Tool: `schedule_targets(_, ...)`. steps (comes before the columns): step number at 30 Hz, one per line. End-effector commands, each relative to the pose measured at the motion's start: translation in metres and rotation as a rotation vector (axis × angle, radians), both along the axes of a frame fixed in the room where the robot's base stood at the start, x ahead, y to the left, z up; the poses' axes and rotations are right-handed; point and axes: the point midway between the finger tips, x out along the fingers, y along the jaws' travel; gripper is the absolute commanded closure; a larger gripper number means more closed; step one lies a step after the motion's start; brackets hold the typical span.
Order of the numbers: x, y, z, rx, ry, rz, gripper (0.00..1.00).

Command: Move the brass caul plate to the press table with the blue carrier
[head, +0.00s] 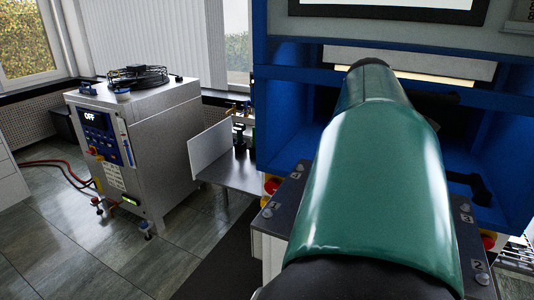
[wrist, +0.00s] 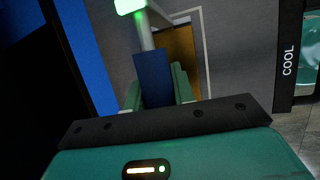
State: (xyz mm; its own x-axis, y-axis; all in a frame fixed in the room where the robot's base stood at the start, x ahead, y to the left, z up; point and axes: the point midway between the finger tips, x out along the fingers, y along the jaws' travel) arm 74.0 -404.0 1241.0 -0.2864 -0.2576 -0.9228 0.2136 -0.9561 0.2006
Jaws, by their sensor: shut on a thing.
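My gripper (wrist: 157,92) is shut on the blue carrier (wrist: 153,78), whose flat blue part stands between the green fingers in the wrist view. A brass-coloured plate (wrist: 181,52), which looks like the brass caul plate, shows just beyond the carrier inside a pale edge. I cannot tell whether it rests on the carrier or lies apart behind it. In the head view my green arm reaches towards the blue press (head: 290,110), and it hides the gripper and carrier. A yellowish strip (head: 425,76) shows in the press opening; I cannot tell what it is.
A grey metal control unit (head: 160,140) with an OFF display stands at the left, with coiled cable on top and red hoses on the floor. A metal side table (head: 232,175) with a white panel adjoins the press. A COOL label (wrist: 289,58) shows at right.

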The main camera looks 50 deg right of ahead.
Motion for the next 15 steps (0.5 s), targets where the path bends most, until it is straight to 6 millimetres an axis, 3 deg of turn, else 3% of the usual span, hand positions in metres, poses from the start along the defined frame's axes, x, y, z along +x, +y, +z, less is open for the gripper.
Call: schedule_targets(15,-0.0001,0.0001,-0.0051,-0.001,0.000,0.000,1.00)
